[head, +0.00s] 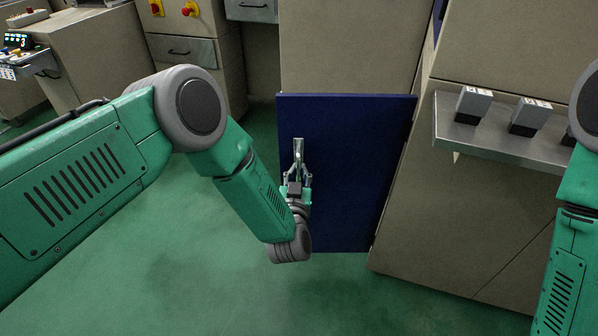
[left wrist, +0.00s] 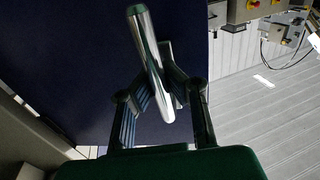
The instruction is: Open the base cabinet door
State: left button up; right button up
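The base cabinet door (head: 345,180) is a dark blue panel low on the beige cabinet. It stands a little proud of the cabinet front, and how far it is ajar is hard to tell. Its silver bar handle (head: 299,148) is near the door's left edge. My left gripper (head: 297,172) is at the handle. In the left wrist view, the handle (left wrist: 147,45) passes between the fingers of my left gripper (left wrist: 155,95), which look closed around it. The door (left wrist: 85,60) fills the left and middle of that view. My right gripper is out of frame.
A metal shelf (head: 500,143) with grey blocks (head: 529,116) juts out to the right of the door. My right arm is at the right edge. Control cabinets (head: 196,45) stand at the back left. The green floor (head: 190,270) left of and before the door is clear.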

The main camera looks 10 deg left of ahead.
pick_arm(q)
jog(key=o, duration=0.5)
jog(key=shift+r, duration=0.15)
jog(key=shift+c, duration=0.2)
jog(key=shift+s, duration=0.15)
jog(key=s+d, duration=0.1)
jog(key=s, duration=1)
jog(key=shift+s+d+f, duration=0.15)
jog(key=shift+s+f, duration=0.05)
jog(key=shift+s, duration=0.15)
jog(key=s+a+f+m+g+h+p, duration=0.3)
jog(key=s+a+f+g+p, duration=0.15)
jog(key=s+a+g, duration=0.3)
jog(key=s+a+r+g+p, duration=0.1)
jog(key=s+a+g, duration=0.2)
jog(key=s, duration=0.4)
jog(key=s+a+r+g+p, duration=0.1)
jog(key=s+a+g+p, duration=0.1)
jog(key=s, duration=0.5)
jog(key=s+a+n+g+y+p, duration=0.1)
jog(key=s+a+g, duration=0.4)
jog(key=s, duration=0.2)
jog(key=shift+s+a+r, duration=0.2)
jog(key=shift+s+r, duration=0.15)
jog(key=shift+r, duration=0.05)
